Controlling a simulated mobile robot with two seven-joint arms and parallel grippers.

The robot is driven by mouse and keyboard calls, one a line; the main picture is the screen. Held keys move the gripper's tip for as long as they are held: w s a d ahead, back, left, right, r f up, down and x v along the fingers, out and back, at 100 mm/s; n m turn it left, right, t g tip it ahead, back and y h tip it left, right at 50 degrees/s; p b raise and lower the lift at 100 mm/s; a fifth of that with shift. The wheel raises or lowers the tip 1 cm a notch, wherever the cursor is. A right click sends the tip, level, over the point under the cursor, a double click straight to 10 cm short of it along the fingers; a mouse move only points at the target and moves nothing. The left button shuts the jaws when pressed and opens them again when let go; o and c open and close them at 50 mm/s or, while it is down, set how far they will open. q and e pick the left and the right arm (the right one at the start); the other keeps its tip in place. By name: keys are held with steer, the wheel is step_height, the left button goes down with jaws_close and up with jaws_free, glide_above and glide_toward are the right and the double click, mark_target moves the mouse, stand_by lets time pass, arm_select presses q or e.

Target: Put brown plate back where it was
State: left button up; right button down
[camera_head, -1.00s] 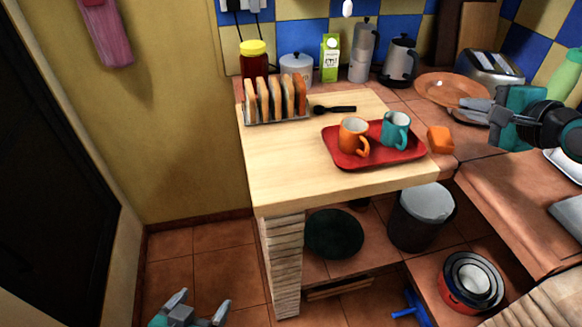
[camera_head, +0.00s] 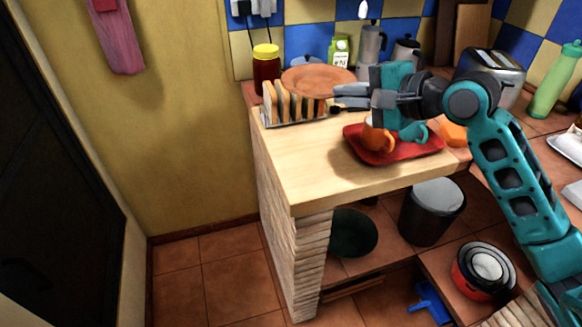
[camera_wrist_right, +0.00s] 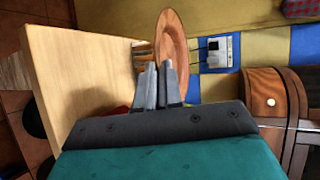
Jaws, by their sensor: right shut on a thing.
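The brown plate (camera_head: 318,79) is held in the air at the back of the wooden counter, above the toast rack (camera_head: 293,105) and in front of the back wall. My right gripper (camera_head: 345,98) is shut on its near rim. In the right wrist view the plate (camera_wrist_right: 172,42) shows edge-on and tilted, beyond the closed fingers (camera_wrist_right: 160,80). The plate hides part of the white pot and the toast tops. My left gripper is out of both current views.
A red tray (camera_head: 395,155) with an orange mug (camera_head: 377,138) and a teal mug (camera_head: 414,133) lies below my right gripper. A jar with a yellow lid (camera_head: 266,68) stands left of the plate. The front left of the wooden counter (camera_head: 310,165) is clear.

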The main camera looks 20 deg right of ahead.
steer(key=b, duration=0.4)
glide_above(333, 188)
step_height(333, 188, down, 16)
steer(key=shift+r, duration=0.25)
step_height(333, 188, down, 4)
steer(key=shift+f+b, duration=0.1)
steer(key=shift+b, duration=0.4)
steer(key=shift+f, duration=0.25)
steer(key=c, duration=1.6)
jaws_free()
